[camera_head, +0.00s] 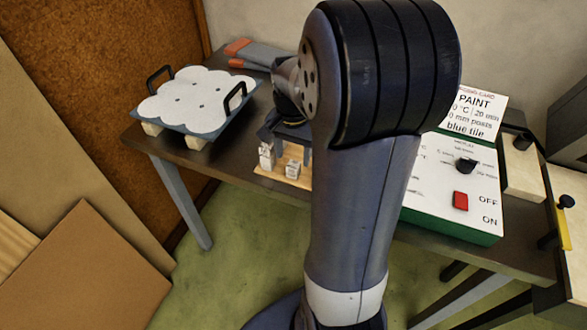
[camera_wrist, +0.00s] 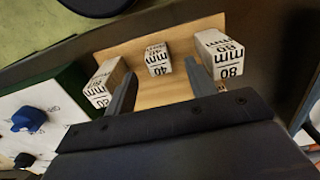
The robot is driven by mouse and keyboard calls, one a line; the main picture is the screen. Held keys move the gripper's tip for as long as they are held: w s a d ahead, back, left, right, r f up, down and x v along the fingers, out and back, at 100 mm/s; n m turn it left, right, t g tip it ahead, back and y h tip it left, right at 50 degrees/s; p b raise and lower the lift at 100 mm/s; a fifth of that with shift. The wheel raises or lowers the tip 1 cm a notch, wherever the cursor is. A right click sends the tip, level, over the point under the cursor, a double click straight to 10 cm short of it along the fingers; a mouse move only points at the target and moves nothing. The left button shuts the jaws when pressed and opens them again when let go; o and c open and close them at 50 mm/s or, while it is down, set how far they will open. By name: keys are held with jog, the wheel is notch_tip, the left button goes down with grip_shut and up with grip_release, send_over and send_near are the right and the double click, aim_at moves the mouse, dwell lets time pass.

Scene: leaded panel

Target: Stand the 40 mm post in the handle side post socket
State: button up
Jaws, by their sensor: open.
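The 40 mm post (camera_wrist: 158,62) is a short pale block with black lettering, standing on a wooden board between two other posts in the wrist view. My gripper (camera_wrist: 161,72) is open, one finger on each side of the 40 mm post, with visible gaps. It holds nothing. In the head view my gripper (camera_head: 293,131) is over the board and partly hidden by my arm. A blue tray (camera_head: 205,130) with a white scalloped top and two black handles stands on blocks at the left. Small dark marks dot its top; I cannot tell which is the handle side socket.
The 80 mm post (camera_wrist: 226,55) stands close outside the right finger, and another marked post (camera_wrist: 102,84) outside the left finger. A green-sided control box (camera_head: 450,222) with a red switch and a paint card (camera_head: 477,108) are at right. Grey-and-orange gloves (camera_head: 255,54) lie behind.

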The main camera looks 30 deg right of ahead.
aim_at(294, 163)
jog(key=f, duration=0.4)
jog(key=shift+w+d+f, duration=0.1)
jog(key=shift+d+f, duration=0.05)
jog(key=shift+d, duration=0.05)
jog(key=shift+c, duration=0.3)
jog(key=c, duration=1)
